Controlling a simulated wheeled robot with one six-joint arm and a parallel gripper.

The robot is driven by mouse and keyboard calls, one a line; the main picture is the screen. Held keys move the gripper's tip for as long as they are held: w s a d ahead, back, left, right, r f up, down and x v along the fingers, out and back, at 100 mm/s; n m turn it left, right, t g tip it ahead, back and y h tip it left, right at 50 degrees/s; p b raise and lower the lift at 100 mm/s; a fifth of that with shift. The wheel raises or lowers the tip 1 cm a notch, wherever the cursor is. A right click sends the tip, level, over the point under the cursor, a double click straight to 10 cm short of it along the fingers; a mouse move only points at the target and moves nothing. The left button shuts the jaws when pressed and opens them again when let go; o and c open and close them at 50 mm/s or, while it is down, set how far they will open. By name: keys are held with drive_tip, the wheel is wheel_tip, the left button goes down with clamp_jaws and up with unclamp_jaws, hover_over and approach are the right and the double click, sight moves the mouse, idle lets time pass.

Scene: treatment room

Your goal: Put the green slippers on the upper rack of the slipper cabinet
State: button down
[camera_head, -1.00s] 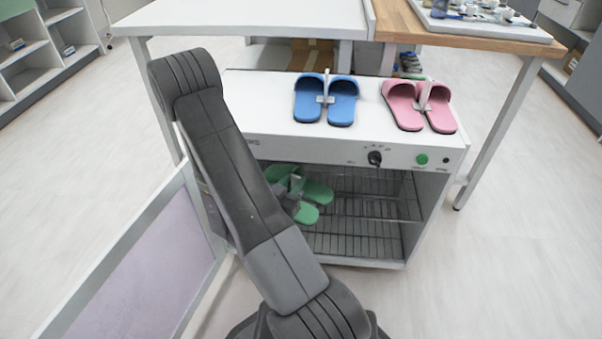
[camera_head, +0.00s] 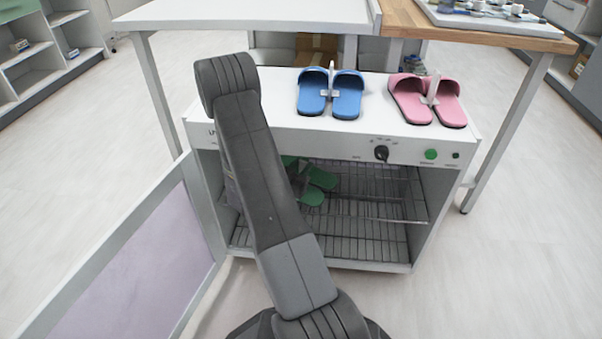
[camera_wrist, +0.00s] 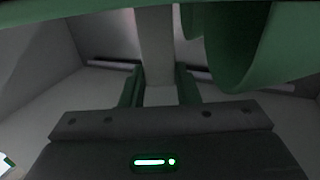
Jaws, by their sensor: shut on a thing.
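The green slippers (camera_head: 320,178) are inside the open slipper cabinet (camera_head: 340,142), on the left side at about the height of the upper rack (camera_head: 385,208). My arm hides part of them, and I cannot tell whether they touch the rack. In the wrist view, my gripper (camera_wrist: 158,74) is shut on the pale grey clip that joins the slippers. Green slipper surfaces (camera_wrist: 243,55) fill the upper right of that view, close to the fingers. In the head view, my arm mostly covers the gripper.
Blue slippers (camera_head: 330,94) and pink slippers (camera_head: 428,98) stand on the cabinet top. The cabinet door (camera_head: 140,262) is open to the left. The right side of the upper rack and the lower rack (camera_head: 370,240) are bare. A table (camera_head: 240,14) stands behind and above.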

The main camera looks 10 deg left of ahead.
drive_tip(key=shift+w+f+b, duration=0.2)
drive_tip(key=shift+f+b, duration=0.1)
drive_tip(key=shift+f, duration=0.4)
drive_tip(key=shift+r, duration=0.1)
drive_tip(key=c, duration=1.1)
unclamp_jaws()
drive_tip(key=shift+s+a, duration=0.1)
drive_tip(key=shift+s, duration=0.1)
drive_tip(key=p+v, duration=0.3)
drive_tip(key=v, duration=0.8)
drive_tip(key=shift+s+p, duration=0.3)
drive_tip(key=shift+p, duration=0.05)
